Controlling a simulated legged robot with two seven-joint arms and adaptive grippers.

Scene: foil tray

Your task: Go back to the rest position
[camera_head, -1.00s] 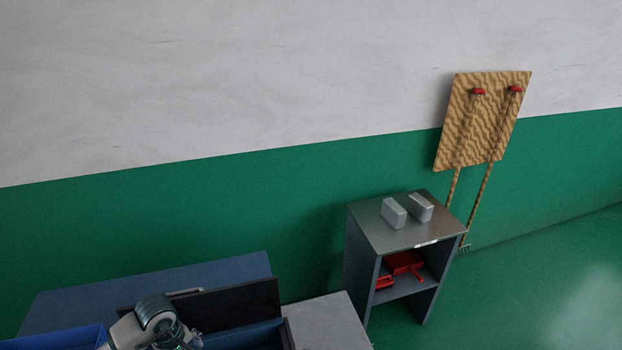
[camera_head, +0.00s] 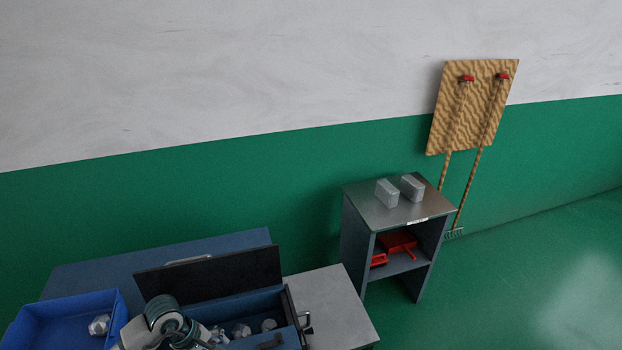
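One of my arms (camera_head: 165,318) shows at the bottom left, grey and teal, in front of an open blue drawer or box (camera_head: 262,302). Its fingers cannot be made out clearly, so I cannot tell whether it holds anything. My other arm is not in view. No foil tray is clearly identifiable; two silver block-like objects, a left one (camera_head: 387,193) and a right one (camera_head: 412,187), stand on a small cabinet (camera_head: 405,213).
A blue bin (camera_head: 62,312) with a silvery item (camera_head: 99,325) is at the lower left. A black panel (camera_head: 212,276) stands behind the drawer. A light grey surface (camera_head: 335,308) lies right of it. Red items (camera_head: 398,243) sit on the cabinet's shelf. Green floor at right is clear.

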